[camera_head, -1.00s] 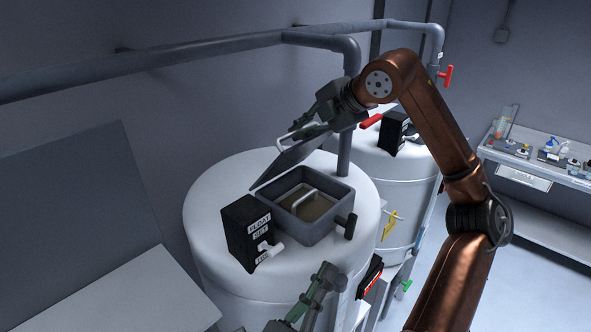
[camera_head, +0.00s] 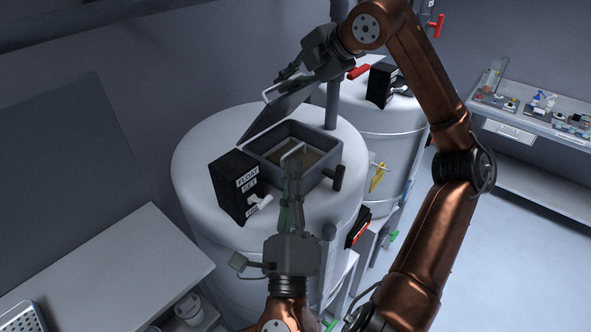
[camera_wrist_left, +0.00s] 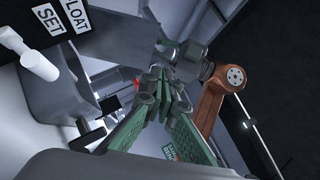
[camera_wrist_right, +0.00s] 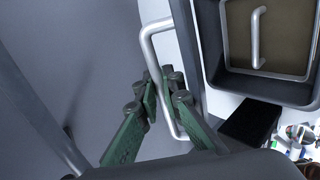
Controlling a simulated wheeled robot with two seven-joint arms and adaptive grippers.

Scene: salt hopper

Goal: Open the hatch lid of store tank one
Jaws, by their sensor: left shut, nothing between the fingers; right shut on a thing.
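The nearer white tank (camera_head: 205,150) has a square grey hatch (camera_head: 327,145) on top. Its grey lid (camera_head: 275,118) stands tilted up along the hatch's back-left edge. My right gripper (camera_head: 283,80) is shut on the lid's pale bar handle (camera_head: 266,95); the handle also runs between its fingers in the right wrist view (camera_wrist_right: 152,45). My left gripper (camera_head: 292,165) is shut and empty, its fingers upright at the hatch's front side, hiding part of the opening. Its closed fingers show in the left wrist view (camera_wrist_left: 163,85). I cannot tell which number the tank bears.
A black FLOAT SET box (camera_head: 232,185) with a white knob stands left of the hatch. A grey pipe (camera_head: 333,105) rises behind it. A second white tank (camera_head: 350,110) stands behind. A pale bench (camera_head: 120,265) is at lower left; a shelf (camera_head: 540,120) is far right.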

